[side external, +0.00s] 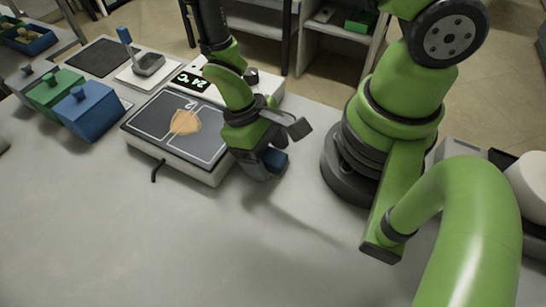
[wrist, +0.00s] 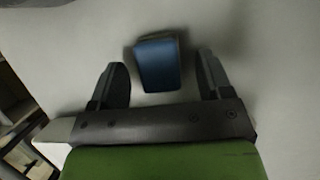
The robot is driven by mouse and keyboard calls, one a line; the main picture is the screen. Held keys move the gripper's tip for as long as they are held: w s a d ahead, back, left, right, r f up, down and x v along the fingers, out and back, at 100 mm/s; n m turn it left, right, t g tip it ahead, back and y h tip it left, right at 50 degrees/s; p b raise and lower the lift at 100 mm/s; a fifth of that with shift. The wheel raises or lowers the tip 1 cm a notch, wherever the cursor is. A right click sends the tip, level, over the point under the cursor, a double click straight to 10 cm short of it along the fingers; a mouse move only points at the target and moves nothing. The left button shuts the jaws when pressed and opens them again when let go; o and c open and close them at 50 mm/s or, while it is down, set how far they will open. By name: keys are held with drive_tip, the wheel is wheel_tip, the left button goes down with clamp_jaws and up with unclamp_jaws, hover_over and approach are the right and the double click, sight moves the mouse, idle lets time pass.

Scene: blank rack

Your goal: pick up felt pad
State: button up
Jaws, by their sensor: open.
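A small blue block-shaped pad with a darker edge, apparently the felt pad (wrist: 158,64), lies on the pale table. In the wrist view it sits between the two dark fingers of my gripper (wrist: 161,78), with a clear gap on each side. My gripper is open and empty. In the side external view my gripper (side external: 262,163) points down at the table, and the blue pad (side external: 275,159) shows beside the fingers, partly hidden by them. I cannot tell how high the fingertips are above the table.
A white-sided station with a dark top (side external: 160,116) bearing an orange-tan patch stands just left of my gripper. Lidded blue (side external: 92,116) and green (side external: 57,92) boxes stand farther left. The table front is clear.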

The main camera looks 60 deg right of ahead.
sight(267, 153)
drive_tip(key=c, duration=1.1)
drive_tip(key=shift+r, duration=0.1)
wheel_tip(267, 153, up, 10)
drive_tip(key=shift+f, duration=0.1)
